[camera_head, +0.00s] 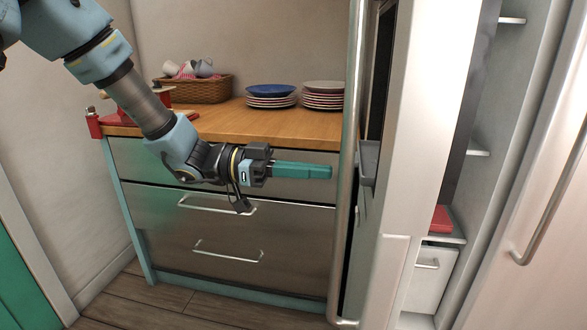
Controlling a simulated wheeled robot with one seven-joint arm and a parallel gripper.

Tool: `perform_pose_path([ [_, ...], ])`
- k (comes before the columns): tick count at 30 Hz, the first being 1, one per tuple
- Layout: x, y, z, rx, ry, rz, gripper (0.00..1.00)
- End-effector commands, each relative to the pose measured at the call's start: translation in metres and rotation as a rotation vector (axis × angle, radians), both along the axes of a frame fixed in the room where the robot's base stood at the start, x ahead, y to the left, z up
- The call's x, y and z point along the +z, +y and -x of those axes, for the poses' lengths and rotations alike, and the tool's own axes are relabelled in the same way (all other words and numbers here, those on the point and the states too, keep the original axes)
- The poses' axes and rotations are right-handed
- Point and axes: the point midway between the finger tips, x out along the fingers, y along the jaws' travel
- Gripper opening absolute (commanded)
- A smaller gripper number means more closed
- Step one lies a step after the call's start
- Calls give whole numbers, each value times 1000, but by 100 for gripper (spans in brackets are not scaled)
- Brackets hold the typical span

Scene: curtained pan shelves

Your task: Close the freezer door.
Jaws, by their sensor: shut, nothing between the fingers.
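The freezer door (398,150) stands open, seen nearly edge-on right of center. Its long vertical metal handle (346,200) and a dark dispenser recess (378,75) face left. To its right the opening shows pale shelves (478,150), a red item (441,219) and a white drawer (429,272). My gripper (331,172) has teal fingers that are shut and empty. It points right, on the outer side of the door, with its tips just left of the handle. I cannot tell whether the tips touch the handle.
A wooden-topped counter (220,122) with steel drawers stands behind my gripper. On it are a basket (195,90) with cups, two stacks of plates (323,97) and a red item (150,117). Another pale door (555,150) with a metal handle is at far right. Wooden floor (140,302) shows lower left.

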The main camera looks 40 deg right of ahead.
Motion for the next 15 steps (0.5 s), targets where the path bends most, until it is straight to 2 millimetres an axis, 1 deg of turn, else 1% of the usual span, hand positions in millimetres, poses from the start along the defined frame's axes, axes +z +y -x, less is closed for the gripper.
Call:
perform_pose_path([
  [1,1,-6,10,-4,1,-1,0],
  [6,1,-26,34,-2,1,-1,0],
  [10,0,-36,47,-1,-1,-1,0],
  [15,0,-42,54,2,1,-1,0],
])
